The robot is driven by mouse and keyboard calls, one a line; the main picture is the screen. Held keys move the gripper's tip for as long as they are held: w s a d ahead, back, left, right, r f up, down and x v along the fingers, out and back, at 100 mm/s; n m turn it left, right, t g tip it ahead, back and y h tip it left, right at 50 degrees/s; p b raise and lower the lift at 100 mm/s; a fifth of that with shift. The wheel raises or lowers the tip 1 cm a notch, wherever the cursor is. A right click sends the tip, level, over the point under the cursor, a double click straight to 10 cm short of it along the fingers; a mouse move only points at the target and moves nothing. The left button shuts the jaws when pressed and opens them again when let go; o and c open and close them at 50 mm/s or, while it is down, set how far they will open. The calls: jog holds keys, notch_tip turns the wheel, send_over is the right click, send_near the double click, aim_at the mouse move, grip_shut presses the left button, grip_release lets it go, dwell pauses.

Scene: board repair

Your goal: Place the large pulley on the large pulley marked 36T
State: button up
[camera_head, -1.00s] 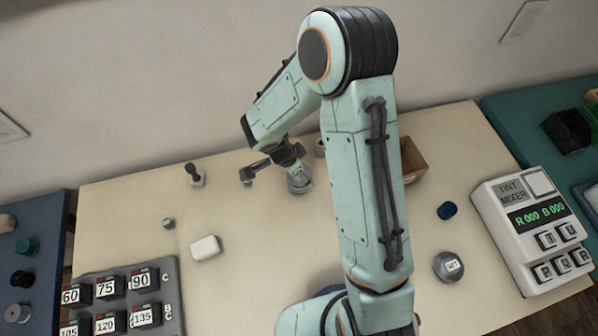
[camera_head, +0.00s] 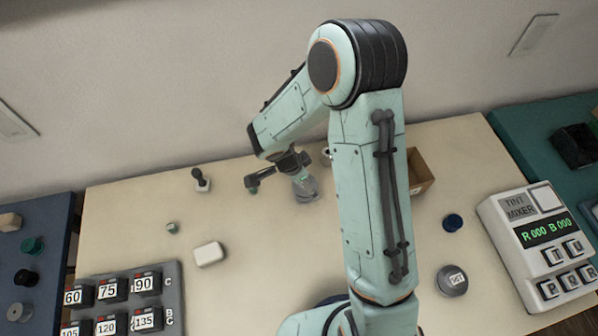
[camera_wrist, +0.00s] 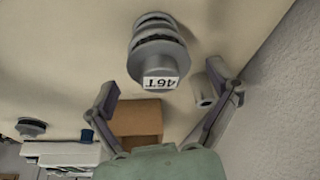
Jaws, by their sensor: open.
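A grey stepped pulley stack (camera_wrist: 158,48) fills the upper middle of the wrist view, with a white tag that reads 46T upside down. In the head view it (camera_head: 305,190) stands at the back of the table, partly hidden by my gripper. My gripper (camera_wrist: 160,92) is open, its fingers apart on either side of the tagged end, and holds nothing. In the head view my gripper (camera_head: 279,176) is close to the stack; contact cannot be told. Another grey round pulley (camera_head: 452,281) lies at the right front with a white label too small to read surely.
An open brown box (camera_head: 421,172) stands behind my arm. A blue cap (camera_head: 453,222) and the tint mixer (camera_head: 530,240) are at right. A stamp (camera_head: 202,181), a white block (camera_head: 209,254) and a rack of numbered blocks (camera_head: 175,287) are at left.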

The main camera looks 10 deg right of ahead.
jog(key=v, duration=1.1)
jog(key=s+r+n+y, duration=0.1)
jog(key=s+r+n, duration=0.2)
jog(key=s+n, duration=0.2)
jog(key=s+d+r+n+g+y, duration=0.1)
jog(key=s+r+n, duration=0.2)
jog(key=s+n, duration=0.2)
jog(key=s+r+n+y, duration=0.2)
jog(key=s+r+n, duration=0.1)
jog(key=s, duration=0.6)
jog(key=shift+d+n, duration=0.3)
jog(key=shift+n, duration=0.6)
